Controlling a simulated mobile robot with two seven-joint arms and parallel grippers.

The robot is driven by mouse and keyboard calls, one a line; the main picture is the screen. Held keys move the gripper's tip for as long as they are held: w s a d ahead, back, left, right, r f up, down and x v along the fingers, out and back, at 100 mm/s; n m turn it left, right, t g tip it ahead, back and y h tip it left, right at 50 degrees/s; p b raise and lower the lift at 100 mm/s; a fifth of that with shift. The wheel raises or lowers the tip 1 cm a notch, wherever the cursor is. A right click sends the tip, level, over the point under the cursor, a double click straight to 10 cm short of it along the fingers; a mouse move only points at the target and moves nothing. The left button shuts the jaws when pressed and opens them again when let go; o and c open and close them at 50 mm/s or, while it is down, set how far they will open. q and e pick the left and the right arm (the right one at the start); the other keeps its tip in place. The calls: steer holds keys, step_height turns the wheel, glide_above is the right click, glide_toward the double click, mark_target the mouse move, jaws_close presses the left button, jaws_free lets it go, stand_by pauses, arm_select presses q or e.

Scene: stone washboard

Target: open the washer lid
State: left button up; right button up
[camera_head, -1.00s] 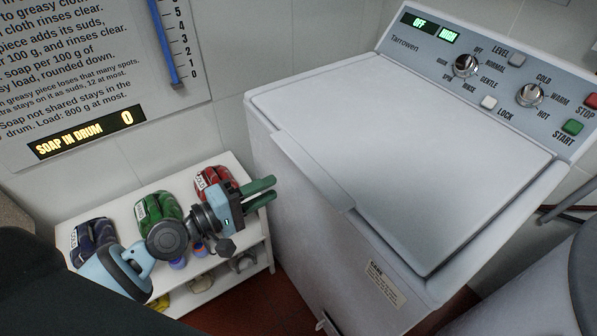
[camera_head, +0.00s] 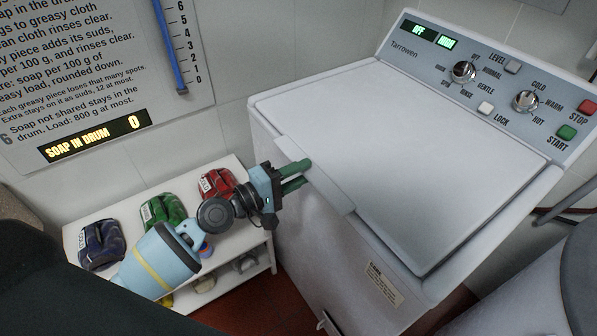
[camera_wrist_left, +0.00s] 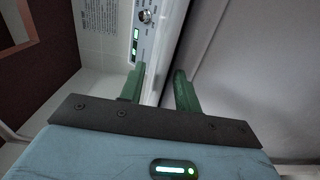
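The white washer (camera_head: 330,240) stands at the centre right of the head view. Its lid (camera_head: 400,140) lies flat and shut on top, with a raised lip (camera_head: 338,192) along its front left edge. My left gripper (camera_head: 308,172) is at the far part of this lip, fingers pointing at it. Its two green fingers are apart, and they also show apart in the left wrist view (camera_wrist_left: 158,85), with a pale washer edge seen between them. I cannot tell whether they touch the lip. My right gripper is not in view.
The control panel (camera_head: 490,85) with knobs and buttons rises behind the lid. A white shelf (camera_head: 258,238) with blue, green and red bundles (camera_head: 215,184) stands left of the washer, below my left arm. A wall sign (camera_head: 80,70) hangs behind it.

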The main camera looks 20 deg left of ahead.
arm_select(q)
jaws_close()
steer(key=shift+w, duration=0.1)
stand_by(0.4)
